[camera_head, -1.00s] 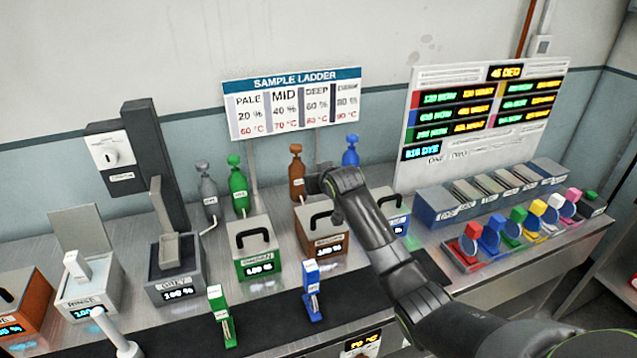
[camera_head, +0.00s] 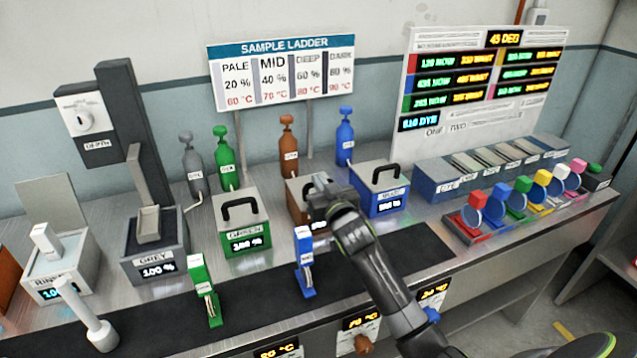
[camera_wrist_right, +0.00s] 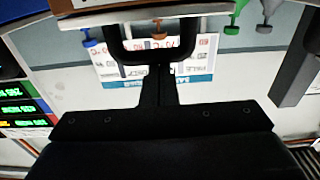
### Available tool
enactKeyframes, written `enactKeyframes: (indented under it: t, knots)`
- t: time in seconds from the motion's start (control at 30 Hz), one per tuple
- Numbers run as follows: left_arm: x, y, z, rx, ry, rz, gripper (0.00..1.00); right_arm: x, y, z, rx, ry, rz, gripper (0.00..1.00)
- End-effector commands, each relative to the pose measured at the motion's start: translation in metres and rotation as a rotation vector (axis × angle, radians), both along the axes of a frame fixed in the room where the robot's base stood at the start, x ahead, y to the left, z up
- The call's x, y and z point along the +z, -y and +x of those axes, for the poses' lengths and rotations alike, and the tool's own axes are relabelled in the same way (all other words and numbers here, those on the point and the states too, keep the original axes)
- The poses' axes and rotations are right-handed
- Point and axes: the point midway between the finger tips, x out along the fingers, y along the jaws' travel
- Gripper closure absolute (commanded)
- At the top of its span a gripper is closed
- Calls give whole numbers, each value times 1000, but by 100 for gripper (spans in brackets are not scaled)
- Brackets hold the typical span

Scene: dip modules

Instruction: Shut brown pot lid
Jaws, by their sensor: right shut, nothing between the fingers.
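The brown pot (camera_head: 296,209) stands in the row between the green and blue pots in the head view, mostly covered by my right gripper. The visible part of its lid (camera_head: 294,188) looks level on the pot; its handle is hidden there. My right gripper (camera_head: 318,192) is shut and empty, over the right part of the pot. In the right wrist view, the brown pot's edge (camera_wrist_right: 100,5) is at the top. A black handle shape (camera_wrist_right: 115,45) hangs below it behind my shut right gripper (camera_wrist_right: 160,72); I cannot tell whether they touch. My left gripper is out of view.
The green pot (camera_head: 242,222) and blue pot (camera_head: 381,190) flank the brown pot closely, lids down. Bottles, including a brown one (camera_head: 288,150), stand behind. Green (camera_head: 205,290) and blue (camera_head: 304,262) clips stand on the black mat (camera_head: 255,303) in front.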

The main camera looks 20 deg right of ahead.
Motion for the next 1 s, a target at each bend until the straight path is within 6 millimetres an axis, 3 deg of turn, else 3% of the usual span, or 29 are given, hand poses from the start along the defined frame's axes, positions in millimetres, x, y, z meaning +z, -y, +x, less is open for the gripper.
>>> enactKeyframes:
  t: [0.67, 1.0]
  knots:
    - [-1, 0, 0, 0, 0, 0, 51, -2, 0, -1, -1, -5, 0, 100]
    - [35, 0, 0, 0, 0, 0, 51, 43, 1, 12, 5, 1, -1, 100]
